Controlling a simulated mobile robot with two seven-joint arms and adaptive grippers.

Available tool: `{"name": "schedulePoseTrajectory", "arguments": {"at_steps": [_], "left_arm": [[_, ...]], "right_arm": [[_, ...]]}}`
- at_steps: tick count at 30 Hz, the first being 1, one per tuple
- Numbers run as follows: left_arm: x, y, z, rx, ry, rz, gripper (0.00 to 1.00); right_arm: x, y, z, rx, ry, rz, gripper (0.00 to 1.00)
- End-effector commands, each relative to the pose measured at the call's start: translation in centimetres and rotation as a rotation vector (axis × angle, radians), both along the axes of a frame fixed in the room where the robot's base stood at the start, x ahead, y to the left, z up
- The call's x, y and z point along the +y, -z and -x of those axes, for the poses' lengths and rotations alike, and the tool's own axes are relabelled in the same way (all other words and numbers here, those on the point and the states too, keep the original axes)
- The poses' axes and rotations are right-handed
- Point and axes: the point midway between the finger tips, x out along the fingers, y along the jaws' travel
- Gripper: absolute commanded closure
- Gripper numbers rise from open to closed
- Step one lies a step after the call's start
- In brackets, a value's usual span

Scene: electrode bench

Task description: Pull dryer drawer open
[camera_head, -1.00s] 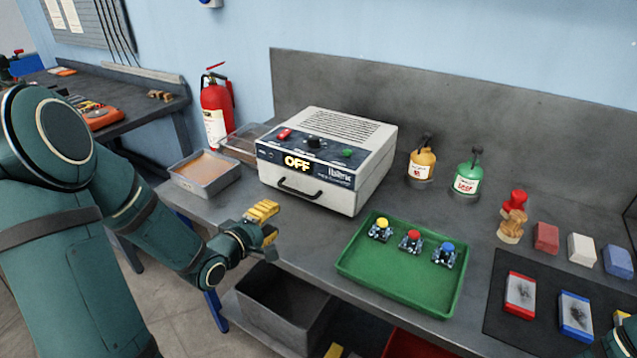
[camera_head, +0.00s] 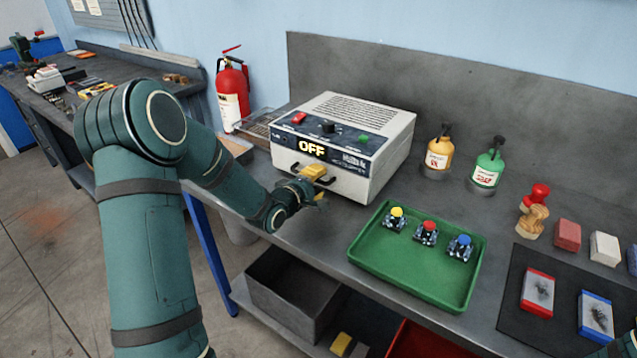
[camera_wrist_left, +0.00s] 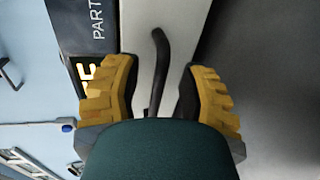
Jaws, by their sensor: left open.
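The dryer (camera_head: 345,140) is a white box with a dark front panel whose display reads OFF. Its closed drawer has a dark bar handle, partly hidden behind my gripper in the head view. In the left wrist view the handle (camera_wrist_left: 160,65) runs between the two yellow fingers. My left gripper (camera_head: 314,180) is at the drawer front, and it also shows in the left wrist view (camera_wrist_left: 160,92), open, with one finger on each side of the handle. I cannot tell whether a finger touches it. My right gripper is not clearly visible.
A green tray (camera_head: 365,268) with several small electrode holders lies right of the dryer. Orange (camera_head: 439,150) and green (camera_head: 488,165) bottles stand behind it. A black mat (camera_head: 512,300) is at right. The bench in front of the drawer is clear.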

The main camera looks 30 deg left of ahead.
Motion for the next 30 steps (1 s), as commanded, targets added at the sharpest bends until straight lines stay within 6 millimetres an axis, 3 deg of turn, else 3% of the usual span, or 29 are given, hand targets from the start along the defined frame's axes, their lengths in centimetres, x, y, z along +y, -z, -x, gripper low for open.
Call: {"name": "schedulePoseTrajectory", "arguments": {"at_steps": [12,16,30], "left_arm": [[-0.03,0.15,-0.68,0.001,-0.001,0.0,0.56],[-0.03,0.15,-0.68,0.001,-0.001,0.0,1.0],[0.79,0.16,-0.56,0.001,-0.003,-0.001,1.0]], "right_arm": [[0.0,0.07,-0.04,-0.001,0.0,0.0,0.53],[0.0,0.07,-0.03,-0.001,0.0,0.0,0.53],[0.0,-0.08,0.0,0.0,0.0,0.0,0.53]]}}
